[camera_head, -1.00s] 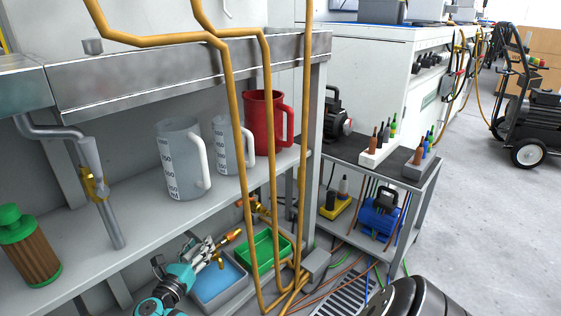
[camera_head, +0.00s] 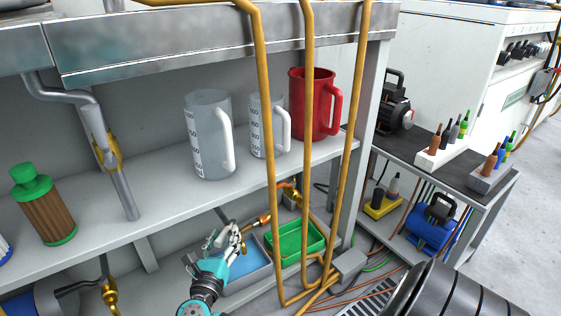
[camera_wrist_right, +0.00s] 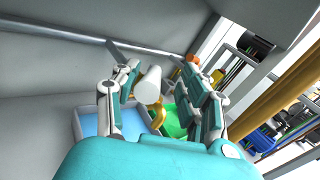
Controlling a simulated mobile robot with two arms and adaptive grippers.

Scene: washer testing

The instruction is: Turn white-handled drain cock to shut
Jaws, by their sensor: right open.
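My right gripper (camera_head: 231,236) reaches in under the lower shelf, in front of the blue-floored tray (camera_head: 251,271). In the right wrist view its two fingers (camera_wrist_right: 160,78) are apart. A white cylindrical handle (camera_wrist_right: 148,87) shows between them, nearer the left finger. A brass-coloured part (camera_wrist_right: 158,116) shows just below the handle. I cannot tell whether a finger touches the handle. In the head view the fingers largely hide the handle; a copper-coloured fitting (camera_head: 262,220) shows just beyond them. My left gripper is out of view.
Yellow pipes (camera_head: 265,150) run down just right of my gripper. A green tray (camera_head: 302,240) stands beside the blue-floored one. The shelf (camera_head: 155,211) above carries a clear jug (camera_head: 208,135) and a red jug (camera_head: 312,105). Another brass valve (camera_head: 110,294) is at lower left.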

